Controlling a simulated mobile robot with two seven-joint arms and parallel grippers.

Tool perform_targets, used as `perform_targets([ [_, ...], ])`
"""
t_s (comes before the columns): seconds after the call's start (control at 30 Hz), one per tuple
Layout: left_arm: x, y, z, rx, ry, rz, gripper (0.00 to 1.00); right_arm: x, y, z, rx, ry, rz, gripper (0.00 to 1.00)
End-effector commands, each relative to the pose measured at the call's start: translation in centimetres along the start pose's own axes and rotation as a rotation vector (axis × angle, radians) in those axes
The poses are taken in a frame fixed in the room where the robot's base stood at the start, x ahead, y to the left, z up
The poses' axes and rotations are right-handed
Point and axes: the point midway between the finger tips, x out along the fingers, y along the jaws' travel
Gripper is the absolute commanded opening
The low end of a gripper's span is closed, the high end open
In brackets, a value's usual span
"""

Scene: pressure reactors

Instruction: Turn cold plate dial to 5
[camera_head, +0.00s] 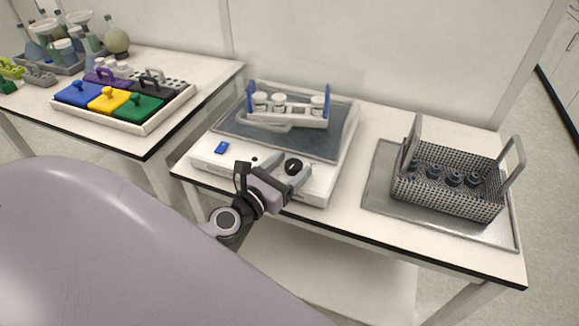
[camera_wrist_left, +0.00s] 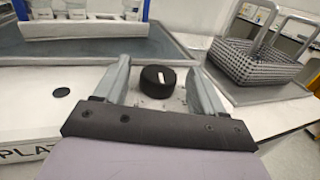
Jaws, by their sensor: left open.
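The cold plate (camera_head: 212,162) is a white unit with a grey top on the table in the head view. Its black dial (camera_head: 293,165) is on the front right; it also shows in the left wrist view (camera_wrist_left: 157,79), with a white mark on its top. My left gripper (camera_head: 282,166) is open at the dial. In the left wrist view its two fingers stand on either side of the dial, with gaps at both sides. I cannot tell whether the fingertips reach past the dial. The dial's scale numbers are not readable. My right gripper is not in view.
A white rack with blue ends (camera_head: 290,118) holds white-capped jars on the plate. A wire basket with bottles (camera_head: 447,199) stands on a metal tray (camera_head: 379,189) at right.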

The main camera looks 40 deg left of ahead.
Motion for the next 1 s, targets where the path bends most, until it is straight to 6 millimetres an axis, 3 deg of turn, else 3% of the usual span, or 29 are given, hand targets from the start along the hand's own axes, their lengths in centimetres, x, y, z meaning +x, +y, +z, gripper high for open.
perform_targets([
  [0.5,-5.9,0.0,-0.2,0.001,0.0,-0.001,0.7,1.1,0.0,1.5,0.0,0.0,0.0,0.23],
  [1.0,-6.8,0.0,0.1,0.0,-0.001,0.0,0.7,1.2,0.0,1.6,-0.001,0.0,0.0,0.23],
])
